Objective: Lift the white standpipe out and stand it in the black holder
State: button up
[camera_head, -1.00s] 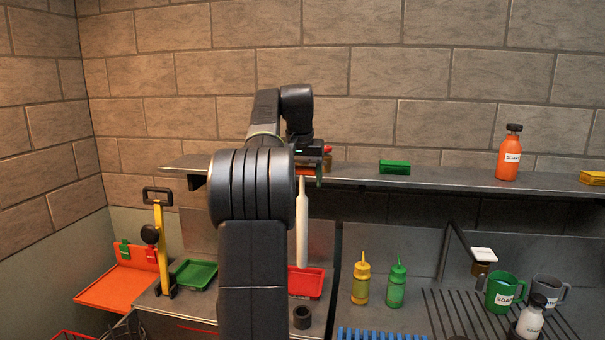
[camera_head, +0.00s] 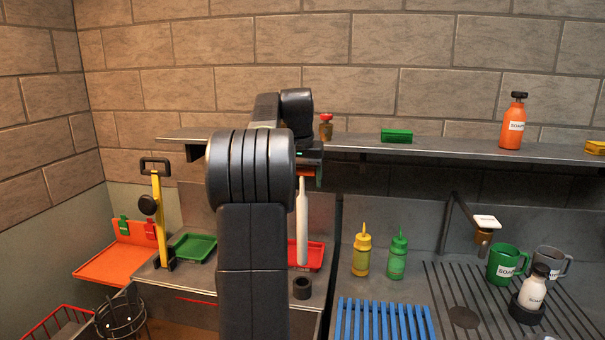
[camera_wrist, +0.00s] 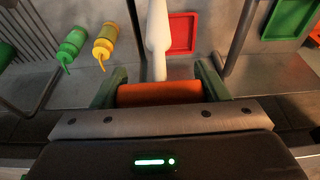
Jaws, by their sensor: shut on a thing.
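My gripper (camera_head: 308,168) is shut on the orange top part of the white standpipe (camera_head: 302,222). In the wrist view, the green fingers of my gripper (camera_wrist: 160,92) lie at both ends of that orange part, and the white standpipe (camera_wrist: 158,35) runs away from it. The standpipe hangs upright in front of the red tray, its lower end free. The black holder (camera_head: 302,290), a short open ring, stands on the counter just below the standpipe's lower end, with a small gap between them in the picture. My arm hides part of the counter to the left.
A red tray (camera_head: 316,255) lies behind the standpipe and a green tray (camera_head: 193,247) to the left. A yellow bottle (camera_head: 361,255) and a green bottle (camera_head: 397,258) stand to the right. A blue rack (camera_head: 383,322) is at the front. The shelf (camera_head: 440,156) runs behind.

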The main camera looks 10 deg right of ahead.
jog(key=shift+f+b, duration=1.65)
jog(key=shift+f, duration=2.3)
jog(key=shift+f, duration=0.4)
jog(key=shift+f+b, duration=0.75)
jog(key=shift+f, duration=1.05)
jog(key=o, duration=1.7)
notch_tip(320, 180, up, 13)
send_over(303, 218)
jog(key=s+a, duration=0.1)
jog(key=s, duration=0.1)
jog(key=shift+w+a+r+p, duration=0.1)
jog(key=shift+w+r+p, duration=0.05)
jog(key=shift+p, duration=0.25)
